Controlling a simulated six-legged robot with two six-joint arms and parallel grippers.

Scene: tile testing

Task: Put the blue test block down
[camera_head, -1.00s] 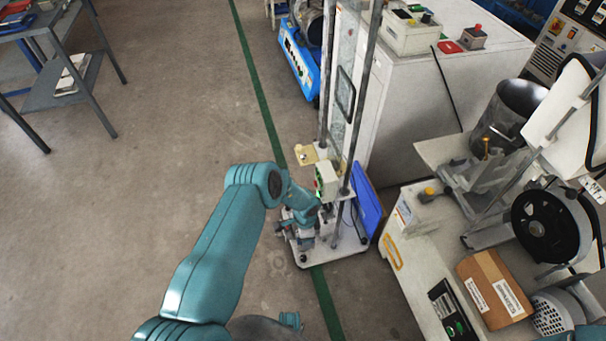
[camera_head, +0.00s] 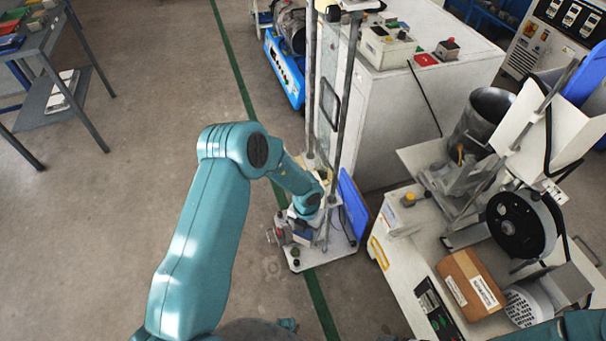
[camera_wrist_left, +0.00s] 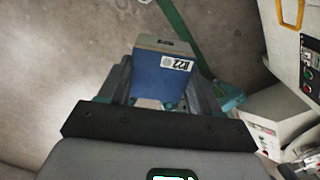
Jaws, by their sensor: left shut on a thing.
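The blue test block (camera_wrist_left: 158,82) is in the left wrist view, with a grey top and a white label reading "1122" or similar. My left gripper (camera_wrist_left: 160,92) is shut on it, one finger along each side. In the head view my left gripper (camera_head: 303,230) is beside the posts of a tall test frame, over or near its white base plate (camera_head: 338,250). The block is small and mostly hidden by my wrist there. I cannot tell whether it touches anything below. My right gripper is out of view; only part of my right arm shows at the lower right.
A blue panel (camera_head: 354,206) leans at the frame's right side. A white machine bench (camera_head: 395,262) with a cardboard box (camera_head: 470,283) and a black wheel (camera_head: 524,228) stands to the right. A white cabinet (camera_head: 400,125) is behind. The floor on the left is clear up to a grey table (camera_head: 62,110).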

